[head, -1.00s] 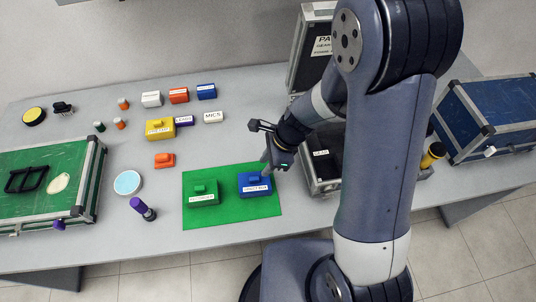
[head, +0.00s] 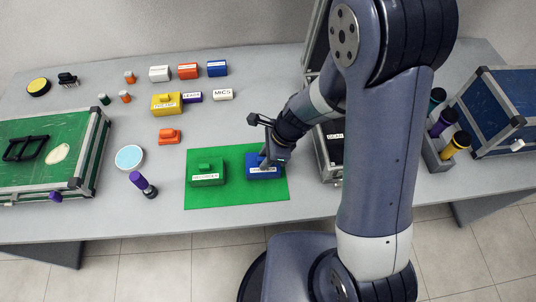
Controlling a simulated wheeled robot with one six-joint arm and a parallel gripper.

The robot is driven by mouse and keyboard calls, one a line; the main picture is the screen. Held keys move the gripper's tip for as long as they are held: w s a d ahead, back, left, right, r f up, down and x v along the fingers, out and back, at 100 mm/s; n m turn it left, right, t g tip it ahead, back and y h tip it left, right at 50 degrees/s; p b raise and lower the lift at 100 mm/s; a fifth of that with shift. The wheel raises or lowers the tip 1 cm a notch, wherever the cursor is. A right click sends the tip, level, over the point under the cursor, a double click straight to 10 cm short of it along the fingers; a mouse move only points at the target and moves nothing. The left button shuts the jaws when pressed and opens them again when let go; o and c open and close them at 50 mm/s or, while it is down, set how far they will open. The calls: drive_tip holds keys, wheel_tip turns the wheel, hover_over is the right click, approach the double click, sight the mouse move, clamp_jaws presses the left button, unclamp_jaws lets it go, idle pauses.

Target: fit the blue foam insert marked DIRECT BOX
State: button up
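A blue foam insert (head: 258,174) with a white label lies on the right part of the green mat (head: 236,194). Its label is too small to read surely. My gripper (head: 265,160) points down at the top of this insert, over its raised grip. The fingers overlap the grip in the picture, so whether they are closed on it is hidden. An open black case (head: 322,160) with metal edges stands just right of the mat. My arm hides most of its inside and its lid.
A green insert (head: 208,175) sits on the mat, left of the blue one. Several labelled blocks, including a yellow one (head: 166,104), stand behind. A closed green case (head: 45,150) is at left. A holder with coloured cylinders (head: 440,140) and a blue case (head: 505,105) are at right.

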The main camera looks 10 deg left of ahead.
sight(258, 158)
clamp_jaws()
wheel_tip(258, 158, up, 4)
drive_tip(key=p, duration=0.4)
drive_tip(key=shift+r, duration=0.1)
